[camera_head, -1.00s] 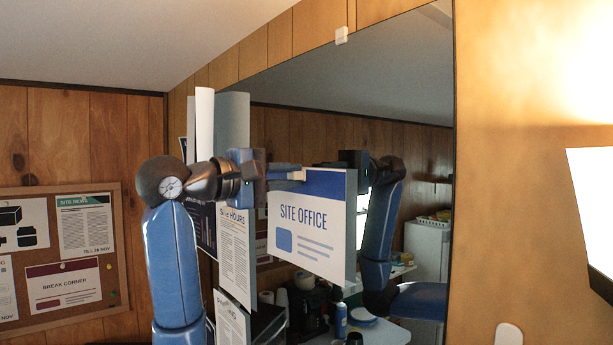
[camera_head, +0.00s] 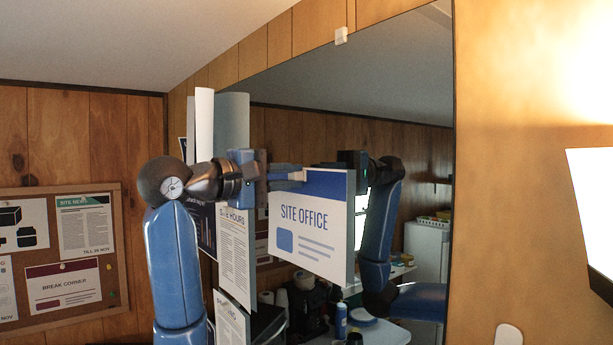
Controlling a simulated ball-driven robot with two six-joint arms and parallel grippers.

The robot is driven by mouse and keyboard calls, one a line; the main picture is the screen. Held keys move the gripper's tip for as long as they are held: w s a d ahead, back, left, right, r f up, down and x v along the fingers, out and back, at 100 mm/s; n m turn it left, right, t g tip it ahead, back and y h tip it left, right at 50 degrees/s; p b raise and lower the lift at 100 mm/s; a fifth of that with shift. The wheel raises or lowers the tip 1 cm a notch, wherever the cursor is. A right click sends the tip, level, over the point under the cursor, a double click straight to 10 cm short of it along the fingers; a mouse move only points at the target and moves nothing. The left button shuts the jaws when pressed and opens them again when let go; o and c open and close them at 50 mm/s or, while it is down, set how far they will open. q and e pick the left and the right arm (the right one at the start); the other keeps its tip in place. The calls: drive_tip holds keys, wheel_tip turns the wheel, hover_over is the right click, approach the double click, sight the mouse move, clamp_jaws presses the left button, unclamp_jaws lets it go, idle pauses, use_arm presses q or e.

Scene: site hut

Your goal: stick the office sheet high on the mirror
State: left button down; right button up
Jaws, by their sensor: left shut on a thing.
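The office sheet (camera_head: 305,240), white with a blue top band and the words SITE OFFICE, is upright in front of the mirror (camera_head: 400,75). My left gripper (camera_head: 290,177) is shut on the upper left edge of the sheet. The sheet is close to the glass; I cannot tell whether it touches. The mirror reflects my arm behind the sheet's right edge. The upper part of the mirror is bare. My right gripper is not in view.
A SITE HOURS sheet (camera_head: 236,255) hangs at the mirror's left, with another sheet (camera_head: 231,320) below it. A cork board (camera_head: 117,235) with notices is on the left wall. A bright lamp panel (camera_head: 595,210) is at the right.

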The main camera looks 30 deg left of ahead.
use_arm(q)
drive_tip(key=shift+w+d, duration=0.2)
drive_tip(key=shift+w, duration=0.2)
idle(0.3)
drive_tip(key=shift+s, duration=0.1)
idle(0.8)
drive_tip(key=c, duration=1)
unclamp_jaws()
drive_tip(key=shift+s+a+f+b, duration=0.1)
drive_tip(key=shift+s+a+b, duration=0.25)
drive_tip(key=shift+s, duration=0.1)
drive_tip(key=b+v, duration=0.4)
drive_tip(key=v, duration=0.5)
drive_tip(key=shift+s, duration=0.3)
